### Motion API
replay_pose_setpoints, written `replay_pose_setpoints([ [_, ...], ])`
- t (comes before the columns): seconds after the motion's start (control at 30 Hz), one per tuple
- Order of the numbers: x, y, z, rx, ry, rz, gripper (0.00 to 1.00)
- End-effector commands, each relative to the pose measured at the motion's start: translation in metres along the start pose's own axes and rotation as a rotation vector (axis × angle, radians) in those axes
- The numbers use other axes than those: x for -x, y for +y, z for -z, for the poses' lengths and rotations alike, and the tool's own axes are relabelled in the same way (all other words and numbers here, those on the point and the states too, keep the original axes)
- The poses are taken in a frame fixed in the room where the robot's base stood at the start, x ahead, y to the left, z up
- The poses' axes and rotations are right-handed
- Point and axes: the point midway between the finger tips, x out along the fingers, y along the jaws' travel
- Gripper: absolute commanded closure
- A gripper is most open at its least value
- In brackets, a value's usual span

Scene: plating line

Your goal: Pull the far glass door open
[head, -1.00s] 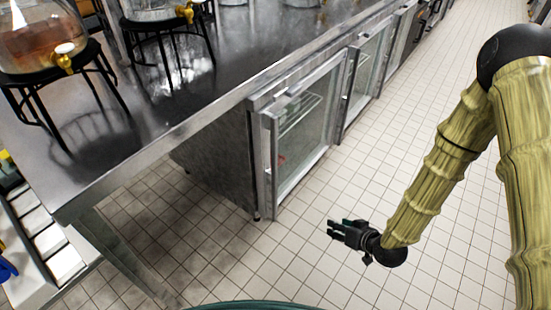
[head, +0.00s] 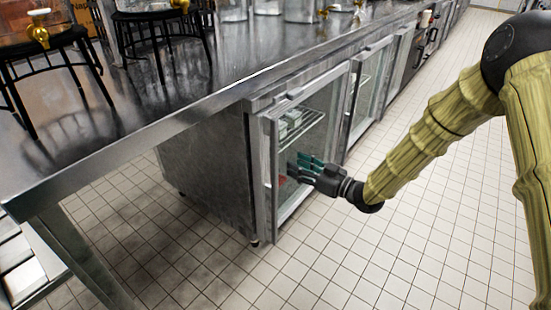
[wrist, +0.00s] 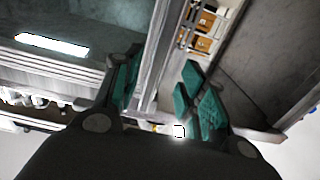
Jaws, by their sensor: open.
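The far glass door (head: 367,88) is the second metal-framed door along the counter front in the head view and looks shut. The near glass door (head: 289,196) stands this side of it, with a shelf of pale items behind its glass. My gripper (head: 294,169) is open, its dark and teal fingers pointing left in front of the near door's lower glass. It is below and nearer than the far door in the picture. In the wrist view, my open gripper (wrist: 158,78) has a metal bar between its fingers in the picture; I cannot tell whether they touch it.
A long steel counter (head: 222,95) runs above the doors, with black stands (head: 150,16) and glass vessels on top. A grey side panel (head: 205,160) closes the near cabinet end. The tiled floor (head: 430,200) to the right is clear.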

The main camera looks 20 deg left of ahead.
Motion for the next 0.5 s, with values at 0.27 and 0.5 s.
replay_pose_setpoints([
  [0.27,-0.044,-0.001,-0.002,0.0,0.0,0.0,0.59],
  [0.5,-0.078,-0.001,-0.002,-0.001,0.0,0.0,0.59],
])
